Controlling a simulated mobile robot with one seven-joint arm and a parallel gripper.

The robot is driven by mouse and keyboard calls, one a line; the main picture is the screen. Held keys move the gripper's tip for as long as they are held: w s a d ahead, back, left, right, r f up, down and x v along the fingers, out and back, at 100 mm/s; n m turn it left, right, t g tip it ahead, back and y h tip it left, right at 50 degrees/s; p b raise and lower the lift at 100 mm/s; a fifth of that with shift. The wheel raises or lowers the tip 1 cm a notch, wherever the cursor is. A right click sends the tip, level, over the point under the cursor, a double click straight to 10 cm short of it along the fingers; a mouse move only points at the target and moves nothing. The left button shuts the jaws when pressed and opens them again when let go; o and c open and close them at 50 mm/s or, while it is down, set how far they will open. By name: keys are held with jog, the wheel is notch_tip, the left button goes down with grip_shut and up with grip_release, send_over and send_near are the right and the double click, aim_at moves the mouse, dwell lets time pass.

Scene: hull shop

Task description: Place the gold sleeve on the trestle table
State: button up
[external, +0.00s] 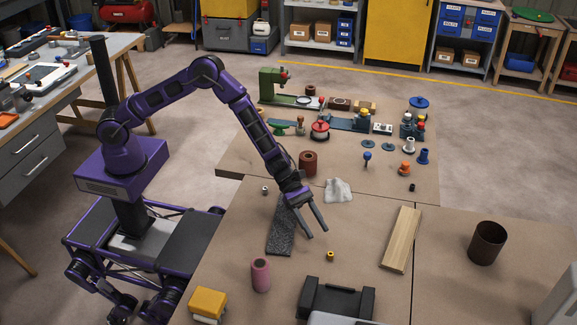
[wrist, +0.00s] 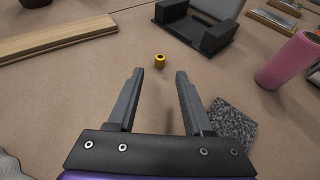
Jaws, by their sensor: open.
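The gold sleeve (external: 330,256) is a small yellow-gold ring standing on the brown table top (external: 352,235). In the wrist view the gold sleeve (wrist: 160,61) stands upright beyond my fingertips, roughly centred between them, with a dark hole in its top. My gripper (external: 318,230) is above the table, up and to the left of the sleeve in the external view. In the wrist view my gripper (wrist: 158,72) is open with nothing between its two grey fingers. Which of the tables is the trestle table I cannot tell.
A dark speckled slab (external: 281,230) lies beside my gripper. A pink cylinder (external: 260,274), a black holder (external: 336,299) and a wooden board (external: 401,240) surround the sleeve at some distance. A white cloth (external: 339,190) and brown cylinder (external: 308,163) stand behind. The surface right around the sleeve is clear.

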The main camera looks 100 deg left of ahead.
jog(key=shift+v, duration=2.2)
